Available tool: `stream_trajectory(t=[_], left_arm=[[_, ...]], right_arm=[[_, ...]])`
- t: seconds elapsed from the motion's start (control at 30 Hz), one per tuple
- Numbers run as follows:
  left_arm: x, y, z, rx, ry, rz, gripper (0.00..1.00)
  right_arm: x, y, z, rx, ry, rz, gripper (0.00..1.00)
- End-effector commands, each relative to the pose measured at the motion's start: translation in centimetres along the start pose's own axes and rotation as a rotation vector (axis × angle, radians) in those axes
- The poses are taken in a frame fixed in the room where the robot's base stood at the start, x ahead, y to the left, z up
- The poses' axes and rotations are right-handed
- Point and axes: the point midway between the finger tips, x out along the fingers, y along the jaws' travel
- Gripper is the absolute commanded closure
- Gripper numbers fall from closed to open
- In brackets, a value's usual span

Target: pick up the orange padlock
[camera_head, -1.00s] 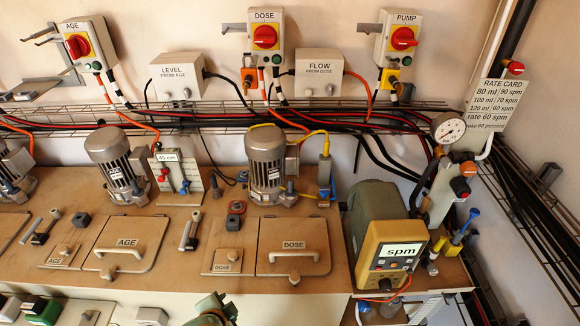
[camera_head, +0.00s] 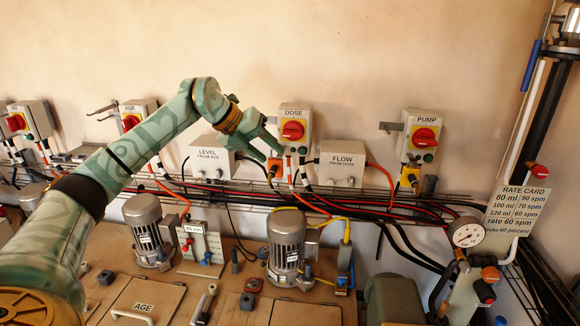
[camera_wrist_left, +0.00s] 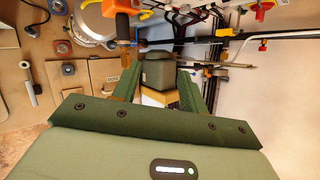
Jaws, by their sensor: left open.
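The orange padlock (camera_head: 275,166) hangs below the left side of the DOSE switch box (camera_head: 296,128) on the wall, partly behind my gripper. My left gripper (camera_head: 270,147) is open, with its fingertips just above and left of the padlock in the head view. Nothing is seen held in it. In the left wrist view my two green fingers (camera_wrist_left: 163,88) stand apart, with the green pump housing (camera_wrist_left: 157,70) far behind the gap. An orange and black piece (camera_wrist_left: 122,25) shows above the left finger there; I cannot tell if it is the padlock. My right gripper is out of view.
A yellow padlock (camera_head: 408,176) hangs under the PUMP box (camera_head: 420,135). The LEVEL box (camera_head: 212,158) and FLOW box (camera_head: 342,162) flank the orange padlock. Cables and a wire tray (camera_head: 380,194) run below. A motor (camera_head: 287,238) stands under the DOSE box. The wall above is clear.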

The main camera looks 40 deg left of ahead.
Motion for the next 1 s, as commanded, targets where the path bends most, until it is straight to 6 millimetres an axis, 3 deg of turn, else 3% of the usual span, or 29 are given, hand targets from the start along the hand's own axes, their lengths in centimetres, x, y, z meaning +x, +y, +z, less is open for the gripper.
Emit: stream_trajectory(t=[0.03,0.1,0.23,0.33,0.63,1.0], left_arm=[[-2.7,1.5,1.0,-0.042,-0.013,0.069,0.57],[-5.3,3.1,1.5,-0.099,-0.018,0.141,0.57],[-7.1,4.6,1.7,-0.156,-0.020,0.200,0.57],[-5.7,5.0,1.7,-0.163,-0.017,0.205,0.57],[1.3,6.2,1.7,-0.161,-0.016,0.201,0.57],[5.5,6.4,1.5,-0.160,-0.015,0.199,0.57]], right_arm=[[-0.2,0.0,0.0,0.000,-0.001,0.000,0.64],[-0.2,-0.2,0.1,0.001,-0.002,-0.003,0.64],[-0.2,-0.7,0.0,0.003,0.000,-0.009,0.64],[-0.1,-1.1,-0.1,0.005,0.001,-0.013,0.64],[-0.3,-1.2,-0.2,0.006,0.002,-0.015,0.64],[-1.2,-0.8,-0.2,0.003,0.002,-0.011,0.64]])
